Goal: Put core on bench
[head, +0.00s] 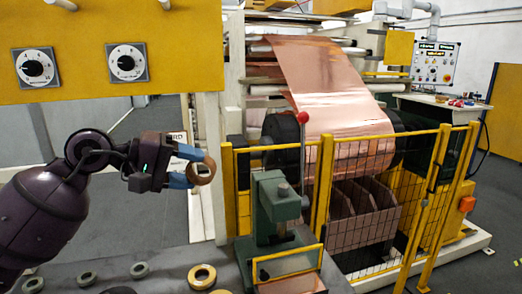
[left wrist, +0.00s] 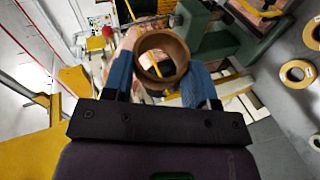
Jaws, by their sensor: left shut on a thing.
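My left gripper (head: 189,170) has blue fingers and is shut on a brown ring-shaped core (head: 203,171), holding it in the air above the bench. In the left wrist view the core (left wrist: 160,38) sits between the two blue fingertips of the gripper (left wrist: 160,70), its open hole facing the camera. The grey bench (head: 170,281) runs along the bottom of the head view. A yellowish ring (head: 201,277) lies on it, below the held core. My right gripper is not in view.
Several small grey rings (head: 87,278) lie on the bench's left part. A green press (head: 275,207) with a red-knobbed lever stands right of the held core. Behind it are a yellow mesh fence (head: 368,212) and a machine with copper foil (head: 330,90). A yellow dial panel (head: 180,50) hangs upper left.

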